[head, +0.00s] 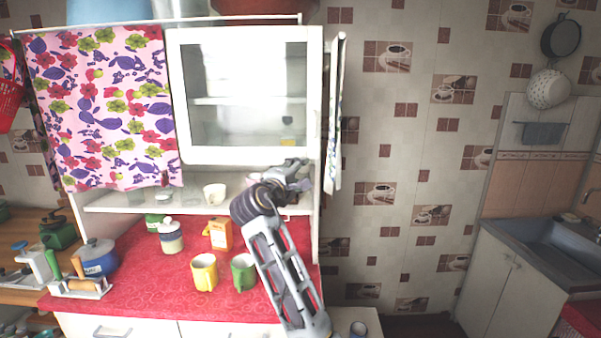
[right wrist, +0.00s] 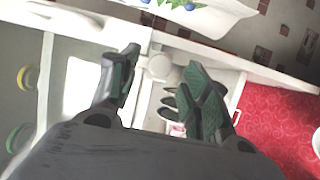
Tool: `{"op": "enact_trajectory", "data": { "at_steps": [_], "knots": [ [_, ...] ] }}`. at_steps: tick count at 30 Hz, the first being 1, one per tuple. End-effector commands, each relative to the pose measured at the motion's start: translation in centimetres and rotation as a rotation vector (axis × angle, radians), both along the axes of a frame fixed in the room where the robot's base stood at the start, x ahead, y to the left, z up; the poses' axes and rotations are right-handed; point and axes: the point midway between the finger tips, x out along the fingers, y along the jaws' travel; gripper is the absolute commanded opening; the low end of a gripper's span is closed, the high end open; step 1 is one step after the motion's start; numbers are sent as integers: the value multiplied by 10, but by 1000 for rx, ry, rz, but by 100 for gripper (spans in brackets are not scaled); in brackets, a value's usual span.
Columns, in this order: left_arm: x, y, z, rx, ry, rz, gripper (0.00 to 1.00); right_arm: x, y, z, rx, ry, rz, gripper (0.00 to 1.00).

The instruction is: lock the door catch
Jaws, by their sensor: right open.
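The white cabinet door (head: 245,155) with a glass pane appears closed in the head view. My right gripper (head: 292,172) is at the door's lower right corner and hides that part of the cabinet. In the right wrist view my right gripper (right wrist: 162,62) is open. A round white knob-like part, probably the door catch (right wrist: 158,67), shows between its two dark green-tipped fingers on the white frame. I cannot tell whether the fingers touch it, or how the catch is turned. My left gripper is not in view.
Below the door, a shelf holds a white cup (head: 214,194). A floral curtain (head: 105,105) hangs left of the door.

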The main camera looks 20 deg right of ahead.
Motion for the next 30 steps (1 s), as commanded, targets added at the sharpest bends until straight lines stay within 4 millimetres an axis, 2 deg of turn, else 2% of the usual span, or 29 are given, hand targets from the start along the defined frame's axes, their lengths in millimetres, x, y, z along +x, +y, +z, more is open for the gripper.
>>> {"op": "enact_trajectory", "data": {
  "at_steps": [6,12,30],
  "knots": [
    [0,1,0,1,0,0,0,-22,18,-1,1,2,1,47],
    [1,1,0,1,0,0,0,-35,29,0,1,1,1,47],
    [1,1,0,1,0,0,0,-38,31,0,1,1,0,47]
  ]
}}
